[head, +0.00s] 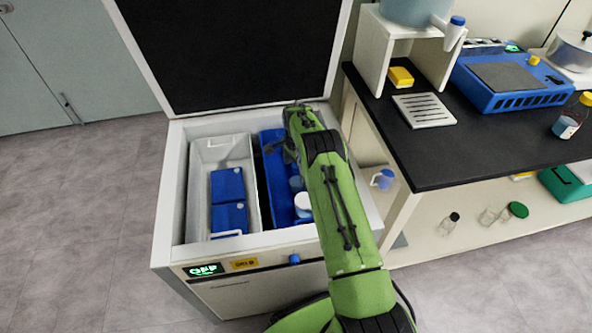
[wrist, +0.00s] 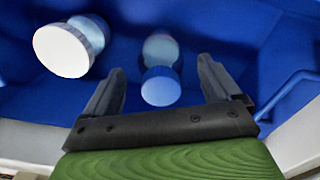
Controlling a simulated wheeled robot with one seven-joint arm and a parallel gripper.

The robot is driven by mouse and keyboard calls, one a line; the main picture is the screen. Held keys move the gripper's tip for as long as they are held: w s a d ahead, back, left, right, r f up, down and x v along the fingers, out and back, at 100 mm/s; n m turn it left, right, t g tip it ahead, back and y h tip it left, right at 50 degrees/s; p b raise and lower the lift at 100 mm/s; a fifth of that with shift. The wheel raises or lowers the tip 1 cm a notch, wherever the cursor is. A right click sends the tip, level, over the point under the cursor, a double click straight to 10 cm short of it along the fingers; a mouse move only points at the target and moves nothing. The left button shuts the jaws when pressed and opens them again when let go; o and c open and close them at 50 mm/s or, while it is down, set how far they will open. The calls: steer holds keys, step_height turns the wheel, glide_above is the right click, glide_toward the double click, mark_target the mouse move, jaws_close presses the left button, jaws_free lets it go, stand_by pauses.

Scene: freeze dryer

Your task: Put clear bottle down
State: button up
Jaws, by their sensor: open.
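My gripper (wrist: 162,85) is open inside the blue bin (head: 270,165) of the freeze dryer. Between its fingers in the wrist view is a clear bottle with a light blue cap (wrist: 160,86); I see a gap on either side of it. It appears to stand in the blue bin. A second bottle with a wide white cap (wrist: 66,48) is left of the fingers in the wrist view. In the head view the white cap (head: 303,201) shows beside my green arm, which hides part of the bin. The gripper (head: 283,149) shows only partly there.
The freeze dryer (head: 172,215) has its dark lid (head: 235,50) raised behind the bins. A grey bin (head: 196,165) with blue boxes (head: 229,200) stands left of the blue bin. A black-topped bench (head: 440,160) with equipment is close on the right. The floor at left is clear.

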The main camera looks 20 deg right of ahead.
step_height(320, 180, up, 9)
steer(key=shift+r+p, duration=0.2)
steer(key=shift+p, duration=0.95)
steer(key=s+a+r+n+t, duration=0.1)
steer(key=s+a+r+n, duration=0.2)
steer(key=r, duration=0.5)
steer(key=s+a+r+n+t, duration=0.1)
steer(key=s+r+n, duration=0.1)
steer(key=s+r, duration=0.55)
steer(key=s+a+r+n+t, duration=0.1)
steer(key=s+a+r+n, duration=0.2)
steer(key=r, duration=0.6)
steer(key=s+a+r+n+t, duration=0.15)
steer(key=s+n, duration=0.25)
steer(key=s, duration=0.9)
steer(key=s+a+f+n+t, duration=0.15)
steer(key=s+n, duration=0.25)
steer(key=s, duration=0.8)
step_height(320, 180, up, 15)
steer(key=p, duration=1.4)
steer(key=shift+a, duration=0.4)
steer(key=shift+r, duration=0.15)
